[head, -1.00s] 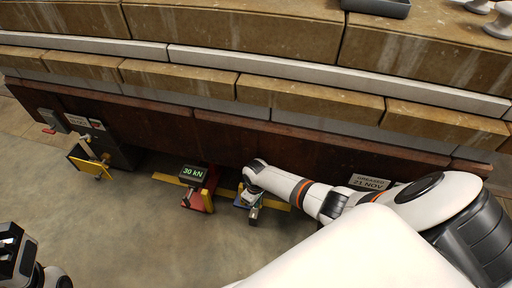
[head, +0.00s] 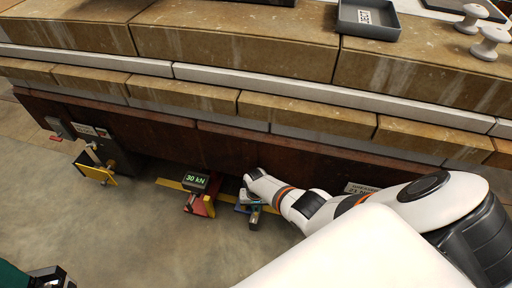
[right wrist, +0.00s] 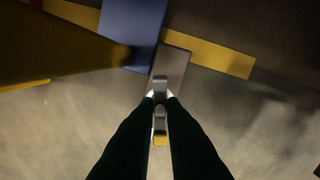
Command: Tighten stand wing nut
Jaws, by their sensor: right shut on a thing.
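My right gripper (right wrist: 161,98) is shut on a small pale grey metal piece (right wrist: 160,88), which looks like the wing nut; its exact shape is partly hidden by the fingers. A grey metal bar (right wrist: 172,64) and a blue plate (right wrist: 132,28) of the stand lie just beyond the fingertips.
A red and yellow unit with a 30 kN display (head: 196,179) stands just left of the stand. A yellow strip (head: 170,184) runs along the floor. A grey box with a yellow plate (head: 95,172) is farther left. A grey tray (head: 368,18) sits on the ledge above. Floor in front is clear.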

